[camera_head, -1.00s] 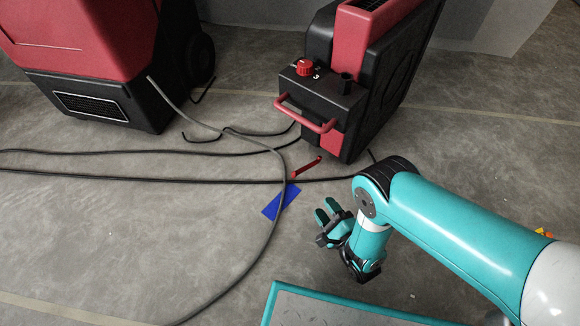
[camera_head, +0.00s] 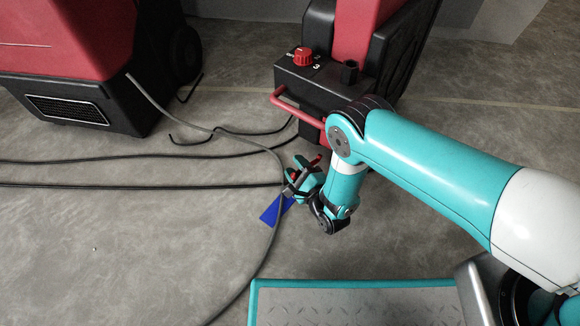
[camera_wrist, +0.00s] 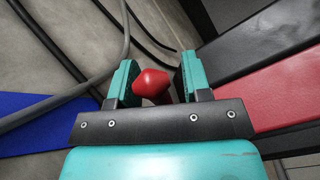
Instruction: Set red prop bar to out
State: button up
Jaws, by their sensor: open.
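The red prop bar (camera_wrist: 152,84) shows in the wrist view as a red rounded end between the two teal fingers of my gripper (camera_wrist: 158,80). The fingers are apart, one on each side of it; a gap shows on the right, and on the left I cannot tell whether it touches. In the head view my gripper (camera_head: 303,178) is at the foot of the red and black machine (camera_head: 365,45), and only a little of the red bar (camera_head: 315,161) shows beside the fingers. The rest of the bar is hidden by my gripper.
A blue patch (camera_head: 271,211) lies on the floor under my gripper. Grey and black cables (camera_head: 100,160) run across the floor close by. The machine has a red handle (camera_head: 290,105) and a red knob (camera_head: 303,56). A second red machine (camera_head: 75,60) stands at the left.

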grip_shut()
jog(key=shift+s+a+f+n+y+b, duration=0.1)
jog(key=shift+f+n+y+b, duration=0.1)
jog(key=shift+f+n, duration=0.15)
jog(key=shift+s+f+n+y+b, duration=0.1)
jog(key=shift+f+n+b, duration=0.15)
jog(key=shift+f, duration=0.1)
grip_release()
jog(key=shift+a, duration=0.1)
jog(key=shift+r, duration=0.1)
jog(key=shift+s+d+p, duration=0.3)
jog(key=shift+s+p, duration=0.05)
jog(key=shift+p, duration=0.2)
jog(key=p+v, duration=0.6)
jog(key=v, duration=0.4)
jog(key=shift+s, duration=0.3)
jog(key=shift+s+d+f, duration=0.2)
jog(key=shift+s, duration=0.05)
